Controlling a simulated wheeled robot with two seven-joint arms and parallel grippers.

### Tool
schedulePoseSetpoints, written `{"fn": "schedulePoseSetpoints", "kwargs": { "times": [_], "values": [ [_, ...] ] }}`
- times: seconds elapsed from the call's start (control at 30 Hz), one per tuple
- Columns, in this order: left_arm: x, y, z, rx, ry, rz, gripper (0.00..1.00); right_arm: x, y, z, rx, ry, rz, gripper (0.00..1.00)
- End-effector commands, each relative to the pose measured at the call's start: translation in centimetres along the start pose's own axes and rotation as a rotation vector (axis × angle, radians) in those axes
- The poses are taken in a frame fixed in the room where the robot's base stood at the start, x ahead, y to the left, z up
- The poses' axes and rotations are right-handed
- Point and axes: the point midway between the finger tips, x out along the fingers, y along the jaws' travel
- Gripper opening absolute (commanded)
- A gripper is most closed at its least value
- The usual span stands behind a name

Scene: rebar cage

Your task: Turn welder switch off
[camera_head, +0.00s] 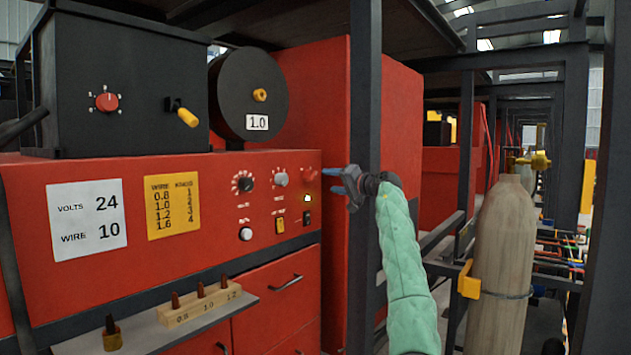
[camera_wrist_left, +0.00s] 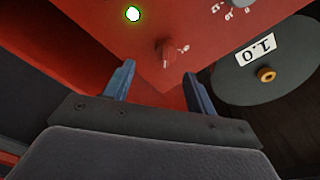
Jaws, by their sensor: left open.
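The red welder front (camera_head: 230,200) carries knobs and switches. At its upper right is a red rotary switch (camera_head: 310,172), also in the left wrist view (camera_wrist_left: 168,52). Just below it is a lit indicator lamp (camera_head: 308,199), glowing bright in the left wrist view (camera_wrist_left: 132,14). My left gripper (camera_head: 335,181) is open and empty, with blue fingers, just right of the switch. In the left wrist view the red switch stands beyond and between the two fingertips (camera_wrist_left: 160,80), with no visible contact. My right gripper is in neither view.
A dark upright post (camera_head: 365,90) stands close behind my left gripper. A grey gas cylinder (camera_head: 502,260) stands at right. A black wire spool (camera_head: 248,95) and a black box (camera_head: 120,80) sit above the panel. A shelf (camera_head: 150,328) with contact tips juts out below.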

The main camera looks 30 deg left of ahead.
Motion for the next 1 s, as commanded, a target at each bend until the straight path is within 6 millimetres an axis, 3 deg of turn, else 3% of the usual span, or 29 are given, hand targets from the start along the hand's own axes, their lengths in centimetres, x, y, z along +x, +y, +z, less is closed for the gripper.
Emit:
{"fn": "schedulePoseSetpoints", "kwargs": {
  "times": [0.27, 0.7, 1.0],
  "values": [
    [1.3, -1.3, -0.4, -0.002, -0.009, -0.009, 0.56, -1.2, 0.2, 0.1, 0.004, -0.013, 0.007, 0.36],
    [7.0, -1.3, -0.3, -0.002, -0.008, -0.008, 0.56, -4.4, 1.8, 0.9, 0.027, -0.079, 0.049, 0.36],
    [7.8, -1.2, -0.2, -0.003, -0.007, -0.009, 0.56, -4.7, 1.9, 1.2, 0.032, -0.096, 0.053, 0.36]
  ]
}}
